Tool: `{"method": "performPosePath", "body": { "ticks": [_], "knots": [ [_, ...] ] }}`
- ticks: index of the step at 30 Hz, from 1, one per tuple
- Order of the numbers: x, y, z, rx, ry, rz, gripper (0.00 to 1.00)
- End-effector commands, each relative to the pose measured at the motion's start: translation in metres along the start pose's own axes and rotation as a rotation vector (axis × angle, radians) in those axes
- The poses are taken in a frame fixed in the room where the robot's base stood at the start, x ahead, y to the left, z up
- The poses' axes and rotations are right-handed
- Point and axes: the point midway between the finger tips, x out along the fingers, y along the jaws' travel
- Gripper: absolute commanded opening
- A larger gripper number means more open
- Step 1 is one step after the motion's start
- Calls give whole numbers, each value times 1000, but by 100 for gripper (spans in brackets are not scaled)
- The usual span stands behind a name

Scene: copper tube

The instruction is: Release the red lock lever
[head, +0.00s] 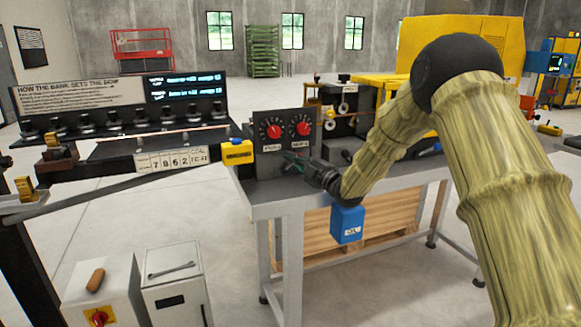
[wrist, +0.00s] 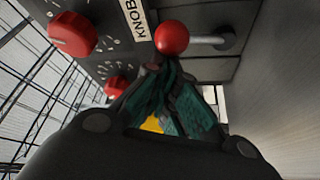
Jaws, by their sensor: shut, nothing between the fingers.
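A red ball (wrist: 172,38) on a short metal rod (wrist: 208,41) shows in the wrist view, against the dark panel face; it looks like the red lock lever. My gripper (wrist: 172,66) is shut and empty, its teal-padded fingertips just below the ball in the picture. Whether they touch it I cannot tell. In the head view my gripper (head: 287,160) is at the lower front of the dark control box (head: 288,157), below its two red dials. I cannot make out the ball there.
The left red dial (head: 274,131) and right red dial (head: 303,128) sit close above my gripper. A yellow box (head: 237,152) is at the bench's left corner. A blue box (head: 347,224) hangs at the bench's front edge. The floor in front is partly clear.

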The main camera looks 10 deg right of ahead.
Motion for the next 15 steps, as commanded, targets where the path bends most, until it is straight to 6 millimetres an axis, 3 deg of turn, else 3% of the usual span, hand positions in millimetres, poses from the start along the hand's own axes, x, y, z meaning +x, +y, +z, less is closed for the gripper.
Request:
{"method": "performPosePath", "body": {
  "ticks": [15],
  "knots": [
    [-6, 3, 11, 159, -1, 77, 0]
  ]
}}
